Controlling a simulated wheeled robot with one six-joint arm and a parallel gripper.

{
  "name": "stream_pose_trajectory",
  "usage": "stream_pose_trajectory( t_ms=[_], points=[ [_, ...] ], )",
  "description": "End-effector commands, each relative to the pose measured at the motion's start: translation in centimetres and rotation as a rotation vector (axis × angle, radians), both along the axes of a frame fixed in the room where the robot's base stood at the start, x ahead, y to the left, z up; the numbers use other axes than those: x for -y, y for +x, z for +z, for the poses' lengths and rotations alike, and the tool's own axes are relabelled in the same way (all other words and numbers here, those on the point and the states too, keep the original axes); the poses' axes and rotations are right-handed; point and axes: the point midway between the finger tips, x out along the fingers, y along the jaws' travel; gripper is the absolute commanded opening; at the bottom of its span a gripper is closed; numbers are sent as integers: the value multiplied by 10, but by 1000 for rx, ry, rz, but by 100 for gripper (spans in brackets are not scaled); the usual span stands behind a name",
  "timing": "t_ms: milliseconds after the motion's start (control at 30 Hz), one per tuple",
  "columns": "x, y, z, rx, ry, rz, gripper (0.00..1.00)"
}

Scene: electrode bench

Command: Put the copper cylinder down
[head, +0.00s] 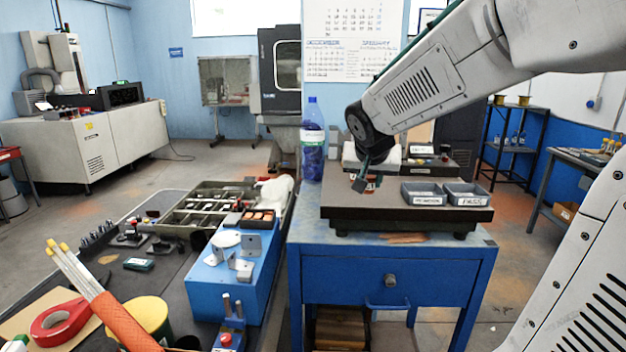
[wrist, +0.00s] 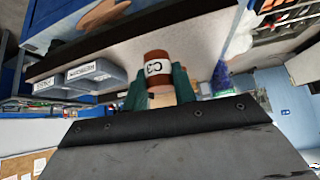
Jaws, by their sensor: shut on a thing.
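The copper cylinder (wrist: 157,60) is reddish brown with a white label that seems to read C3. It sits between the green fingers of my gripper (wrist: 159,88), which is shut on it, and its far end sticks out past the fingertips. In the head view my gripper (head: 364,176) is over the left part of the dark surface plate (head: 350,212), and only a bit of the cylinder (head: 371,184) shows behind the fingers. I cannot tell whether the cylinder touches the plate.
Two grey labelled trays (head: 424,187) (head: 466,188) stand on the plate, right of my gripper. A blue bottle (head: 312,150) stands behind the plate's left end. The plate rests on a blue cabinet (head: 385,280). The plate's front left is clear. A cluttered bench lies left.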

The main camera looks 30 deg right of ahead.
Motion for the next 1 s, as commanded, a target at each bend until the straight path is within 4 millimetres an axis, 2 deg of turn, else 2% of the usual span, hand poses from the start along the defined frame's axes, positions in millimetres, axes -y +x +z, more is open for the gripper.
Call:
stream_pose_trajectory(
  t_ms=[33, 200, 300, 400, 633, 833, 1000],
  points=[
    [0, 15, -3, -4, 0, 3, 0],
    [0, 60, -7, -2, 0, 2, 0],
    [-1, 81, -8, 0, 0, 2, 0],
    [-1, 94, -9, -1, -1, 3, 0],
    [-3, 111, -11, 0, 0, 4, 0],
    [-3, 109, -42, -3, 0, 5, 0],
    [-3, 110, -45, 2, -1, 4, 0]
  ],
)
